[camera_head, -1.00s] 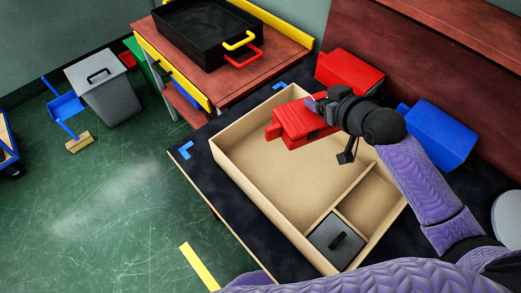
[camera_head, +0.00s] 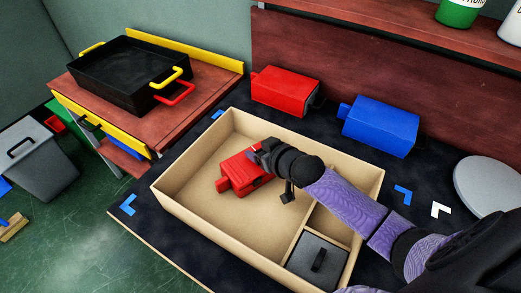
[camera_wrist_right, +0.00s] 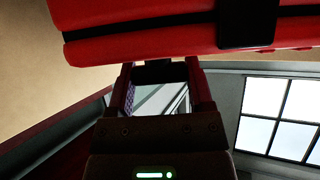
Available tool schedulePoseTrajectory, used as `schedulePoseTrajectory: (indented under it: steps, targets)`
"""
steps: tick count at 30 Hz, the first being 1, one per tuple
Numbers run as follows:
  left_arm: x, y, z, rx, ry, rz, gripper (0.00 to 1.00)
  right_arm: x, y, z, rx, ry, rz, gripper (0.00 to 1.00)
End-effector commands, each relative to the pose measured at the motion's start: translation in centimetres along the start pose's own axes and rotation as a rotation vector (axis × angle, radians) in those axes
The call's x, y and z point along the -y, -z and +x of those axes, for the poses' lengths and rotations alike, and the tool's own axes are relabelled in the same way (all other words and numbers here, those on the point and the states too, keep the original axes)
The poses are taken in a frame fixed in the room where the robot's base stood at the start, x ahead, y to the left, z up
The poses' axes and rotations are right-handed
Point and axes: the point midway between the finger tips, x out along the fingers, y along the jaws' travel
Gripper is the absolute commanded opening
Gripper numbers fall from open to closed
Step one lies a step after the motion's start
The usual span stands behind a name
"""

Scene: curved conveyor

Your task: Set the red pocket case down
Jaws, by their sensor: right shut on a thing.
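The red pocket case (camera_head: 238,173) is in the large compartment area of the beige divided tray (camera_head: 195,208), in the head view. I cannot tell whether it touches the tray floor. My right gripper (camera_head: 262,156) is shut on the case at its right end, and my arm reaches in from the right. In the right wrist view the red case (camera_wrist_right: 150,30) with a black band fills the top, in front of the gripper (camera_wrist_right: 160,75). The gripper hides part of the case. My left gripper is not in view.
A black lidded box (camera_head: 316,262) sits in the tray's small front compartment. A red box (camera_head: 285,90) and a blue box (camera_head: 380,127) stand behind the tray. A black bin (camera_head: 120,75) with yellow and red handles stands at the left. A round grey disc (camera_head: 488,185) lies at the right.

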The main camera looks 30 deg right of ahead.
Motion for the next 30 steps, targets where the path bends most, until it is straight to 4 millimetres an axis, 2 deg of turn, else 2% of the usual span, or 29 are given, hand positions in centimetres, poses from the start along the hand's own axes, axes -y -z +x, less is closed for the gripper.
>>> schedulePoseTrajectory:
  steps: [1, 5, 6, 14, 17, 24, 30]
  targets:
    - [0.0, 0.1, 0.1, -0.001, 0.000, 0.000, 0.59, 0.0, -0.1, 0.1, 0.001, 0.000, 0.000, 0.69]
    - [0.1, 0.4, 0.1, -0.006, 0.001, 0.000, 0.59, 0.0, -0.1, 0.1, 0.000, 0.000, 0.000, 0.96]
    - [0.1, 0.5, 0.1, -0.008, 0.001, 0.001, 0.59, 0.0, -0.1, 0.0, 0.000, 0.000, 0.000, 1.00]
    - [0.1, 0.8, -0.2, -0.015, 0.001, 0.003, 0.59, 0.0, 0.3, -0.2, 0.000, 0.000, -0.001, 1.00]
    - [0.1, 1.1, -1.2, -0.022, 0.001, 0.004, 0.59, 0.0, 0.4, -1.8, 0.002, 0.001, 0.000, 1.00]
    - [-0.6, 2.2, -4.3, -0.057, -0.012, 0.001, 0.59, 0.0, 0.6, -7.8, 0.000, 0.000, -0.001, 1.00]
    - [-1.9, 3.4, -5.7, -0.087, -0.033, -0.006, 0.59, 0.0, 0.3, -11.2, 0.000, 0.000, 0.001, 1.00]
